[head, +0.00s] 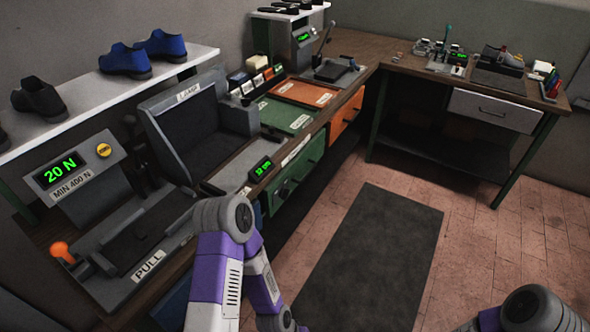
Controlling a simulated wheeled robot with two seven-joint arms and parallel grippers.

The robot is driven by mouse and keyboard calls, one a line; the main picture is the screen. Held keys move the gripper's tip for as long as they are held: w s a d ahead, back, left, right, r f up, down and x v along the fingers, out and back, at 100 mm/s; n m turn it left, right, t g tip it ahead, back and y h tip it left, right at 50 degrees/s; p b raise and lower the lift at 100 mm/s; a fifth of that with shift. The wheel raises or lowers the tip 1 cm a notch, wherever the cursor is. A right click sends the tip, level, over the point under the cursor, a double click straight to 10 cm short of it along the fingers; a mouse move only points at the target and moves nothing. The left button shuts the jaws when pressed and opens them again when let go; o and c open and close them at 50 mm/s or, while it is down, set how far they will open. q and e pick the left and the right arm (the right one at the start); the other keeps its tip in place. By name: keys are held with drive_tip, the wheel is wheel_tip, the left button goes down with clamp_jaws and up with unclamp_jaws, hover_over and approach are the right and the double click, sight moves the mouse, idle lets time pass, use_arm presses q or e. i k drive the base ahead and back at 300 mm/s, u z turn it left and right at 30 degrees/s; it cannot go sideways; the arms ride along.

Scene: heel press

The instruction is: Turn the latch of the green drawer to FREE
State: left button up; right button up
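The green drawer (299,172) is set in the front of the bench, below a green panel (288,117) on the bench top. It looks closed. A dark round knob (284,188), which looks like its latch, is on the left part of its front. Which way the latch points is too small to read. My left arm (222,245) rises from the bottom, left of the drawer, and bends down again; its gripper is out of the picture. My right arm (537,308) shows only at the bottom right corner, and its gripper is out of view too.
An orange drawer (345,117) is beyond the green one. A small "12" display (262,168) sits near the bench edge. The floor mat (373,255) is clear.

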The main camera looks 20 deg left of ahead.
sight(283, 194)
drive_tip(key=u, duration=0.2)
drive_tip(key=i, duration=1.5)
drive_tip(key=u, duration=0.25)
